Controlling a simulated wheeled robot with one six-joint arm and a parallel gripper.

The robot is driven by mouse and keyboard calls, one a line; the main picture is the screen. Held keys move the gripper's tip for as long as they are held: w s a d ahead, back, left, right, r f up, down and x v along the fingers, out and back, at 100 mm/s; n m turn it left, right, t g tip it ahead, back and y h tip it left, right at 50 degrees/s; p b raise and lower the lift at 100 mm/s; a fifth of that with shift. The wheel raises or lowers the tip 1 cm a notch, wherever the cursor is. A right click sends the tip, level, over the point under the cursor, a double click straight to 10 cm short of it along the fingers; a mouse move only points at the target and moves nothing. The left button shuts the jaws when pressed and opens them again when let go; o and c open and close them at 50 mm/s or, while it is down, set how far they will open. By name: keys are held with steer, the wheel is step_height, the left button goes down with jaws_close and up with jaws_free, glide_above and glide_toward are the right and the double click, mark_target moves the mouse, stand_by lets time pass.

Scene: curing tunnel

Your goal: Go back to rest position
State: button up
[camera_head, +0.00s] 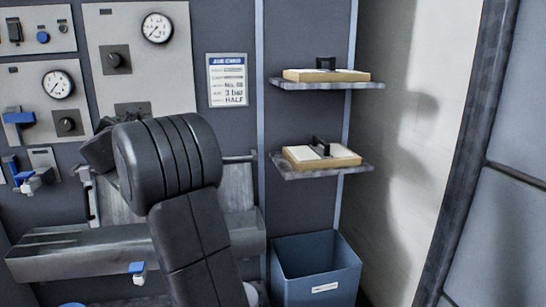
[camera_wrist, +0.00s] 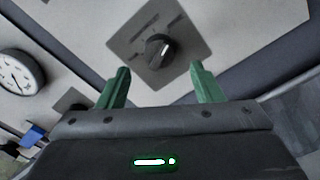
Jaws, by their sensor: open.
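My gripper shows in the wrist view (camera_wrist: 157,85), with its two green fingers spread apart and nothing between them. A black rotary knob (camera_wrist: 159,51) on a grey plate lies beyond the fingertips, and the fingers look apart from it. In the head view my dark arm rises in front of the control panel, and its upper part covers some of the panel and the metal trough. The gripper itself is mostly hidden behind the arm there.
Gauges (camera_head: 157,28) and knobs sit on the wall panels. A metal trough (camera_head: 50,254) runs below. Two shelves (camera_head: 374,85) on the right hold wooden blocks with black handles (camera_head: 321,146). A blue bin (camera_head: 315,288) stands below them. A posted sheet (camera_head: 227,80) hangs between.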

steer(key=p+x, duration=0.1)
steer(key=x, duration=0.4)
steer(key=s+d+n+p, duration=0.3)
steer(key=s+n+p, duration=0.4)
steer(key=s+p, duration=0.3)
steer(key=shift+a+v, duration=0.3)
steer(key=shift+v, duration=1)
steer(key=shift+d, duration=0.15)
